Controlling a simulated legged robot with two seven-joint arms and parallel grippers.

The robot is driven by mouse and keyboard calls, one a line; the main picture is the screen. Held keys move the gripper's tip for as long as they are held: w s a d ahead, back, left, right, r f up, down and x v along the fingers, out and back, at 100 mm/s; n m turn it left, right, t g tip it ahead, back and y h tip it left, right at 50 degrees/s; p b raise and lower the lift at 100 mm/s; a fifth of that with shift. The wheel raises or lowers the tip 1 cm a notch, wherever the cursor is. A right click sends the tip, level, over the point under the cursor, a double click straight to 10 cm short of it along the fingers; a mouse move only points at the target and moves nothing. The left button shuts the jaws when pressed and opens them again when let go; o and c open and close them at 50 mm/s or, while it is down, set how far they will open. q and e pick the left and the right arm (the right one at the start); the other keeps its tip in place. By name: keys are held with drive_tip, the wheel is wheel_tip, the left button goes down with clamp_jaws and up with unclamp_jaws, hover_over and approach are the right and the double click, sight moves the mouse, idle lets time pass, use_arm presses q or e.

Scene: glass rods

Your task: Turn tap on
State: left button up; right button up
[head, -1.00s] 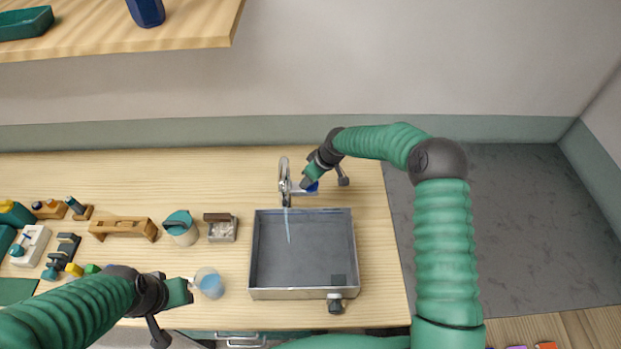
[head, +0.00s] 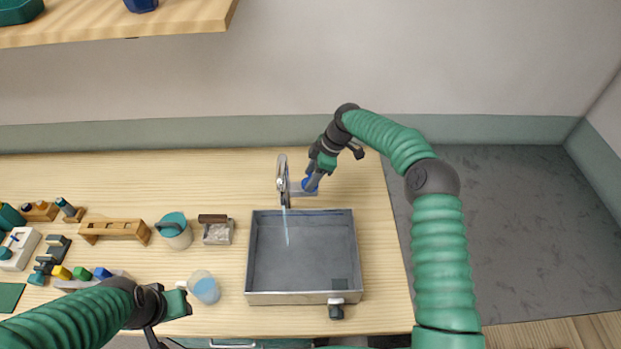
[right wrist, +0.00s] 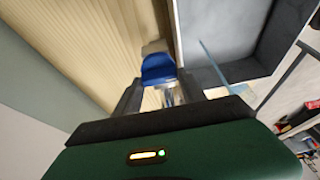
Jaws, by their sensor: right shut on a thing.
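The tap (head: 283,180) stands at the back edge of the grey sink (head: 252,255), its spout over the basin. A thin blue stream of water (head: 287,228) runs from it into the sink. The tap's blue handle (head: 309,184) is to the right of the spout. My right gripper (head: 314,178) is shut on this handle. In the right wrist view the blue handle (right wrist: 158,70) shows between the two fingers. My left gripper (head: 188,302) is low at the left, close to a beaker of blue liquid (head: 206,289); its jaw opening is unclear.
A teal-lidded pot (head: 176,235) and a small grey box (head: 217,233) stand left of the sink. A wooden rack (head: 114,228) and several small coloured items are further left. A wooden shelf (head: 180,32) hangs above.

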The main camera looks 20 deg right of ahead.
drive_tip(key=shift+w+d+r, duration=0.15)
idle(0.3)
drive_tip(key=o, duration=1.2)
drive_tip(key=shift+o, duration=0.9)
drive_tip(key=shift+d, duration=0.1)
drive_tip(key=b+v, duration=0.2)
drive_tip(key=v, duration=1.4)
drive_tip(key=shift+d+r, duration=0.15)
drive_tip(key=shift+d, duration=0.2)
